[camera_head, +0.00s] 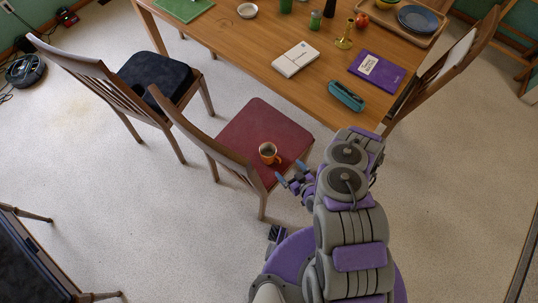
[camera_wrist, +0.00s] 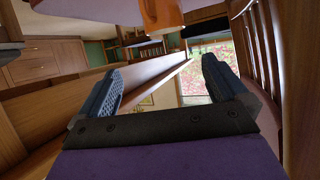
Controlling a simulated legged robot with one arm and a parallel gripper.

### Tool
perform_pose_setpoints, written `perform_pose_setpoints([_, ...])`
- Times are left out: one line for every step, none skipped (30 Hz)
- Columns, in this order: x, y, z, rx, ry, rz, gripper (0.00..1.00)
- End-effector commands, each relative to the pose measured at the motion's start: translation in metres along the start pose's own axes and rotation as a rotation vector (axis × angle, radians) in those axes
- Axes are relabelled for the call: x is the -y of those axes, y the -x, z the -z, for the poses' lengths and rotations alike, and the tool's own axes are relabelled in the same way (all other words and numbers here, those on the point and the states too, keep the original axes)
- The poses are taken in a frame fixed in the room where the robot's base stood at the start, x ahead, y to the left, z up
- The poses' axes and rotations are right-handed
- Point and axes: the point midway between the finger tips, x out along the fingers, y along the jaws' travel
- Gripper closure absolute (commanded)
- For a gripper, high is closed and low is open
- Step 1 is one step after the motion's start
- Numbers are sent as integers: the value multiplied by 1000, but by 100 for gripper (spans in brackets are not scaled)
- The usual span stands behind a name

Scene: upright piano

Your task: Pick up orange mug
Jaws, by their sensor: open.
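An orange part, likely the mug (camera_wrist: 160,12), shows at the top edge of that view, beyond the fingers and cut off by the frame.
The chair's wooden backrest (camera_head: 205,140) rises on the mug's left. A wooden table (camera_head: 255,55) behind holds a white book (camera_head: 296,59), a purple book (camera_head: 377,72) and a teal case (camera_head: 346,97). Another chair with a black cushion (camera_head: 155,77) stands left. Lower-left carpet (camera_head: 140,220) is clear.

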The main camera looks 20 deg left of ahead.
Motion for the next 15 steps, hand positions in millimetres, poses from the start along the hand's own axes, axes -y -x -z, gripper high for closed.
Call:
perform_pose_setpoints([3, 3, -4, -3, 1, 0, 0])
perform_pose_setpoints([4, 4, -6, -5, 2, -1, 0])
perform_pose_setpoints([6, 4, -7, -7, 3, -1, 0])
perform_pose_setpoints([7, 3, -8, -8, 5, -1, 0])
perform_pose_setpoints([8, 1, -8, -8, 6, -1, 0])
perform_pose_setpoints([9, -2, -8, -9, 7, -1, 0])
perform_pose_setpoints([10, -6, -8, -9, 8, 0, 0])
perform_pose_setpoints([10, -10, -8, -8, 10, -1, 0])
perform_pose_setpoints([11, -16, -7, -8, 10, 0, 0])
perform_pose_setpoints([11, -20, -7, -9, 11, 1, 0])
perform_pose_setpoints([12, -25, -6, -10, 11, 1, 0])
perform_pose_setpoints([11, -32, -7, -9, 12, 1, 0])
perform_pose_setpoints([11, -37, -7, -10, 11, 3, 0])
perform_pose_setpoints([10, -41, -7, -11, 11, 2, 0])
perform_pose_setpoints([10, -48, -6, -14, 11, 2, 0])
